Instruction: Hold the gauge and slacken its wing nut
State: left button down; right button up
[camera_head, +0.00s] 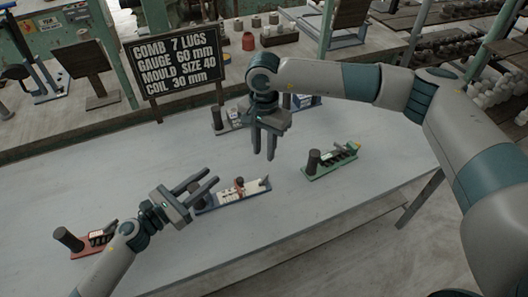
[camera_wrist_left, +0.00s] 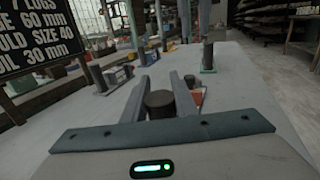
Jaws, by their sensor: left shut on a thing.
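A blue-based gauge (camera_head: 232,195) with a white face lies near the middle of the grey table in the head view. A small reddish-brown piece stands on it; I cannot tell whether this is the wing nut. My left gripper (camera_head: 205,190) is at the gauge's left end. In the left wrist view its fingers (camera_wrist_left: 160,98) are shut on a dark round post (camera_wrist_left: 160,104), which the gripper mostly hides in the head view. My right gripper (camera_head: 264,152) points down, open and empty, above the table beyond the gauge's right part.
A green-based device (camera_head: 330,170) with a dark post lies to the right. A red-based one (camera_head: 95,243) lies at the front left. More devices stand at the back, near a sign (camera_head: 178,62) reading comb, gauge, mould and coil sizes. The table's front right is clear.

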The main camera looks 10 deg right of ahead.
pick_arm(q)
jog(key=c, duration=1.4)
grip_release()
jog(key=shift+o, duration=0.2)
jog(key=v, duration=1.2)
jog(key=shift+r, duration=0.1)
